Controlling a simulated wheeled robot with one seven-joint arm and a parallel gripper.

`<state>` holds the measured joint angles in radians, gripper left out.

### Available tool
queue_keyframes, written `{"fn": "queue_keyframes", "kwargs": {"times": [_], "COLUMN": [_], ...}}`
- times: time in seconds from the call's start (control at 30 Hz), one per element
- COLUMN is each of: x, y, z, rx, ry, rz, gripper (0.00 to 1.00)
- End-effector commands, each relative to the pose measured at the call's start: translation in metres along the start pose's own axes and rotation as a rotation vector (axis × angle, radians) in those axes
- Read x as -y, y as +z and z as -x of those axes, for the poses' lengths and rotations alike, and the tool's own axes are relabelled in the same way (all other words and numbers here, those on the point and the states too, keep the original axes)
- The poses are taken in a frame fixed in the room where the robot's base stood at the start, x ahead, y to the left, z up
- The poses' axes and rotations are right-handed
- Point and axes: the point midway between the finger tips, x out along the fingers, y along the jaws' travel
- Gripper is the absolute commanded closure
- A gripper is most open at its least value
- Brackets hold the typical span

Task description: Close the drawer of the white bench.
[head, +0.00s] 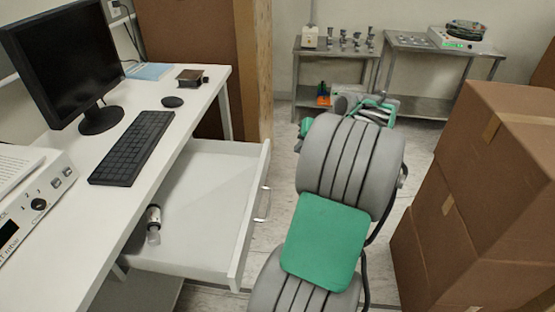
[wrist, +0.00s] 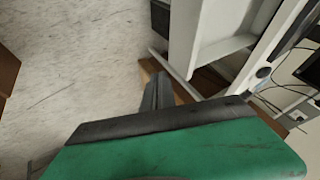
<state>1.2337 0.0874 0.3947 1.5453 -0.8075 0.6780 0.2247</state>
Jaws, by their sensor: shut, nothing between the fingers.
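The white bench (head: 120,135) stands at the left in the head view. Its drawer (head: 205,190) is pulled out to the right, with a silver handle (head: 262,205) on its front. A small dark-and-clear cylinder (head: 153,225) lies inside the drawer. In the wrist view the open drawer (wrist: 225,45) is at the upper right. My gripper (wrist: 157,90) shows there as grey fingers beyond a green and black housing. The fingers are shut and empty, and in the picture they lie just below the drawer's near end. I cannot tell whether they touch it. My arm hides the gripper's fingers in the head view.
A monitor (head: 70,60), keyboard (head: 133,147) and mouse (head: 172,101) are on the bench top. Stacked cardboard boxes (head: 490,200) stand at the right. Metal tables (head: 440,46) with lab items are at the back. Some floor is clear between drawer and boxes, partly behind my arm.

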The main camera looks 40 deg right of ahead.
Motion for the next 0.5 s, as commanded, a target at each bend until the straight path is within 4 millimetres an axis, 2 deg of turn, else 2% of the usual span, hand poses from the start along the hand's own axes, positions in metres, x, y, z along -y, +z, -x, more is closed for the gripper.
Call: {"fn": "queue_keyframes", "kwargs": {"times": [0.17, 0.5], "x": [-0.002, -0.002], "y": [-0.001, -0.001], "z": [-0.017, -0.09], "rx": [-0.001, 0.001], "ry": [-0.005, -0.003], "rz": [-0.003, -0.002], "gripper": [1.0, 1.0]}}
